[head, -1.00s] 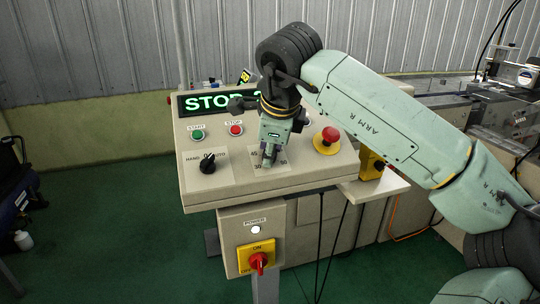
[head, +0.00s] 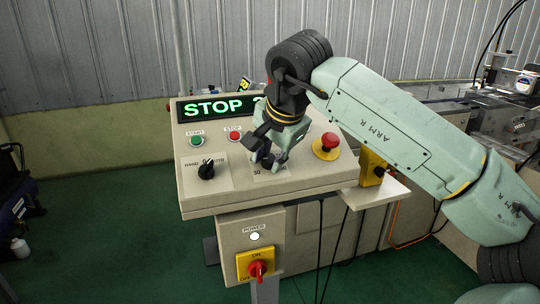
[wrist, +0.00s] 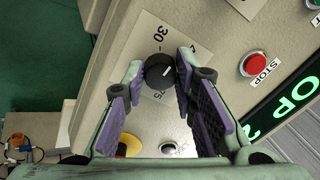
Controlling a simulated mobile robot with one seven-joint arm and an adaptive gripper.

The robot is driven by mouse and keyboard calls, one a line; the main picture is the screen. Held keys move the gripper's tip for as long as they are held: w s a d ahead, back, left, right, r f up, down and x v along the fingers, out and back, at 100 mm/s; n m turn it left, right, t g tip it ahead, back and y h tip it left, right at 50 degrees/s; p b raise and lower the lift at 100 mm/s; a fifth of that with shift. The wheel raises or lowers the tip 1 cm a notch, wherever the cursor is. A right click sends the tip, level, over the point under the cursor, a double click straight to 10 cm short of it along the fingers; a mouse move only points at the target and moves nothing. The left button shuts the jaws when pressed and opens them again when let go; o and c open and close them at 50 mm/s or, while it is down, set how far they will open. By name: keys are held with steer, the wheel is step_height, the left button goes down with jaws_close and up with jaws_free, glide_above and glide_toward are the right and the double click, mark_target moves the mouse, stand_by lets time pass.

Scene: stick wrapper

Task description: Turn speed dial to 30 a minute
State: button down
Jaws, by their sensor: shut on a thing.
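The speed dial (wrist: 158,72) is a small black round knob with a white pointer mark, on a pale scale plate (wrist: 143,33) in the wrist view. The number 30 shows beside the dial, and other numbers are partly hidden by my fingers. My gripper (head: 268,158) reaches down onto the sloped panel in the head view, and its fingers cover most of the dial there. In the wrist view its purple-padded fingers stand on both sides of the dial, shut on it. I cannot tell exactly which number the pointer meets.
The control box (head: 225,185) also carries a green START button (head: 196,141), a red STOP button (head: 235,135), a HAND/AUTO switch (head: 206,171) and a red emergency button (head: 328,144). A display (head: 220,108) reads STOP and a partly hidden figure. A red-yellow power switch (head: 257,266) sits below.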

steer(key=n, duration=0.6)
steer(key=shift+p, duration=0.4)
steer(key=shift+n, duration=0.3)
steer(key=c, duration=1.3)
jaws_free()
steer(key=v, duration=1.2)
steer(key=shift+d, duration=0.2)
